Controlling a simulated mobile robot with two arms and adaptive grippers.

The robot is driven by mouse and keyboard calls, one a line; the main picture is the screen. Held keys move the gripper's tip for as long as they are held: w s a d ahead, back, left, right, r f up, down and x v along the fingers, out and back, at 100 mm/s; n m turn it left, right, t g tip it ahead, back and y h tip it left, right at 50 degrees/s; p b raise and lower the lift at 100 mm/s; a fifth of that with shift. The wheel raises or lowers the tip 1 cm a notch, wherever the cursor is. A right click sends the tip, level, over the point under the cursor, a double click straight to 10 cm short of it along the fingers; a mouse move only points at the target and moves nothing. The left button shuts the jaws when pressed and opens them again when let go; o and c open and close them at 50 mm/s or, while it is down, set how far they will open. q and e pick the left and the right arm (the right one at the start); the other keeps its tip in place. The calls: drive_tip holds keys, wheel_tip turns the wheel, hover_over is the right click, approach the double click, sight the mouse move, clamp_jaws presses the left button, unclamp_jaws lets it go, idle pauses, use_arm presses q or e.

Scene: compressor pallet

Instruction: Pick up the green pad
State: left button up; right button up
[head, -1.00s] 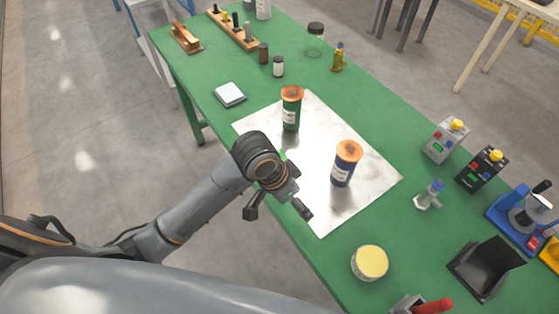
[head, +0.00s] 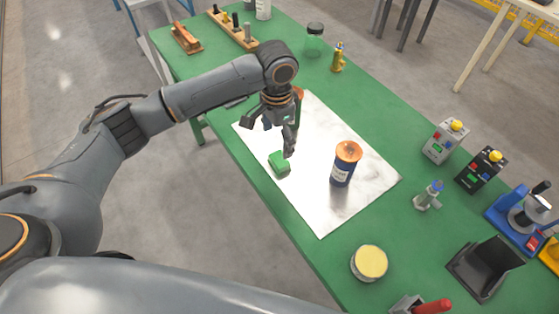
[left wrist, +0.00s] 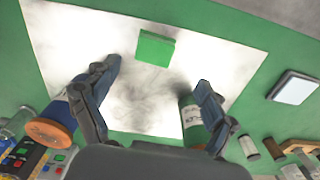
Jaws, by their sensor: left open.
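The green pad (head: 279,164) is a small green block lying on the white marbled sheet (head: 320,217), near its left edge. It also shows in the left wrist view (left wrist: 155,48), beyond my fingertips. My left gripper (head: 268,137) is open and empty, above the sheet and just on the far side of the pad, apart from it. In the left wrist view, its two fingers (left wrist: 158,75) spread on either side, with bare sheet between them and the pad ahead. My right gripper is not in view.
A green can (left wrist: 191,120) with an orange top stands close by my left gripper, partly hidden behind it in the head view. A blue can (head: 343,166) stands right of the pad. A round yellow-topped tin (head: 369,263) is nearer. The sheet's near part is clear.

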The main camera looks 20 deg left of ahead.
sight(280, 159)
use_arm(q)
wheel_tip(280, 159, down, 3)
drive_tip(key=shift+f, duration=0.1)
drive_tip(key=shift+s+d+f+p, duration=0.1)
drive_tip(key=shift+f+p, duration=0.1)
drive_tip(key=shift+f, duration=0.65)
drive_tip(key=shift+s+d+f+p, duration=0.1)
drive_tip(key=shift+d+f+p, duration=0.1)
drive_tip(key=shift+f, duration=0.7)
drive_tip(key=shift+d+f+p, duration=0.1)
drive_tip(key=shift+f+p, duration=0.1)
drive_tip(key=shift+f, duration=0.65)
drive_tip(key=c, duration=1.2)
